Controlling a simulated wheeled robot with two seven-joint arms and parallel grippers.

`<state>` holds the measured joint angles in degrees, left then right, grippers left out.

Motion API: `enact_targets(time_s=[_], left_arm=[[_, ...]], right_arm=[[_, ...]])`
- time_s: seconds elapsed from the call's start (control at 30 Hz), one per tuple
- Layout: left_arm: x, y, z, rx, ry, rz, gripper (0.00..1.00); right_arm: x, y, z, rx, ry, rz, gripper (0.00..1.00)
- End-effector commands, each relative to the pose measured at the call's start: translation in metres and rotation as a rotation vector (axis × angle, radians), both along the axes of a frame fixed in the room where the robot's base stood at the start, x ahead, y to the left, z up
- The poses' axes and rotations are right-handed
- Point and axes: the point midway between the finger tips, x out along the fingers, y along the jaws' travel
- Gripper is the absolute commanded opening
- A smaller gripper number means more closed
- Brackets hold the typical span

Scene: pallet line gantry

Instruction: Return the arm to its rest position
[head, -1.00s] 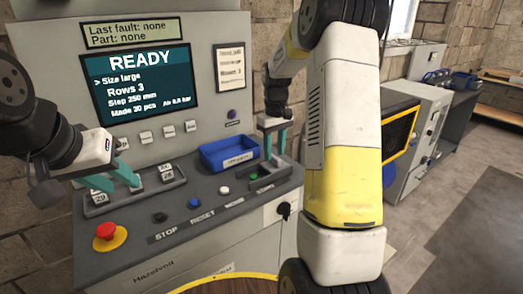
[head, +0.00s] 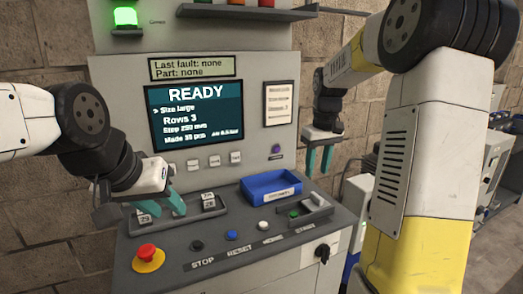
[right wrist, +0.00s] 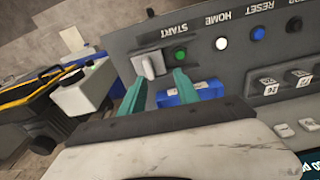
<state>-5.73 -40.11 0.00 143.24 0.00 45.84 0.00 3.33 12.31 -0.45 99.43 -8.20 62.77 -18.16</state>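My right gripper (head: 319,162) hangs in the air to the right of the console, its two teal fingers apart with nothing between them. In the right wrist view its fingers (right wrist: 162,87) also show, parted and empty, short of the console. My left gripper (head: 158,204) is low over the left part of the console. Its teal fingers are spread, close to the numbered blocks (head: 208,199); whether they touch anything is unclear. The green START button (head: 293,214) is beside a grey flap; it shows in the right wrist view (right wrist: 181,54) too.
The console (head: 262,262) carries a blue tray (head: 270,186), a red stop button (head: 147,252) and several small buttons. The screen (head: 195,112) reads READY. A green lamp (head: 125,17) is lit. A shelf with coloured bins (head: 250,12) is above.

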Motion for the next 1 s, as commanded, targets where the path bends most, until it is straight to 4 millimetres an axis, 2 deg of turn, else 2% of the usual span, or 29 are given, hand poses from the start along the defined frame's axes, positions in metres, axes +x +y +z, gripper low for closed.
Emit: enact_targets(time_s=[0.03,0.1,0.23,0.37,0.53,0.6,0.73,1.0], left_arm=[[0.0,0.0,0.0,0.0,0.0,0.0,0.36],[0.0,0.0,0.0,0.0,0.0,0.0,0.36],[0.0,0.0,0.0,0.0,0.0,0.0,0.36],[0.0,0.0,0.0,0.0,0.0,0.0,0.36],[0.0,0.0,0.0,0.0,0.0,0.0,0.36],[0.0,0.0,0.0,0.0,0.0,0.0,0.36],[0.0,0.0,0.0,0.0,0.0,0.0,0.36],[0.0,0.0,0.0,0.0,0.0,0.0,0.36]], right_arm=[[-0.018,0.008,0.017,0.011,-0.041,-0.014,0.38],[-0.044,0.018,0.033,0.031,-0.09,-0.041,0.38],[-0.093,0.037,0.054,0.075,-0.18,-0.088,0.38],[-0.142,0.053,0.063,0.126,-0.267,-0.137,0.38],[-0.196,0.07,0.058,0.193,-0.359,-0.191,0.38],[-0.211,0.075,0.054,0.217,-0.387,-0.208,0.38],[-0.227,0.08,0.048,0.243,-0.415,-0.227,0.38],[-0.232,0.081,0.046,0.251,-0.423,-0.235,0.38]])
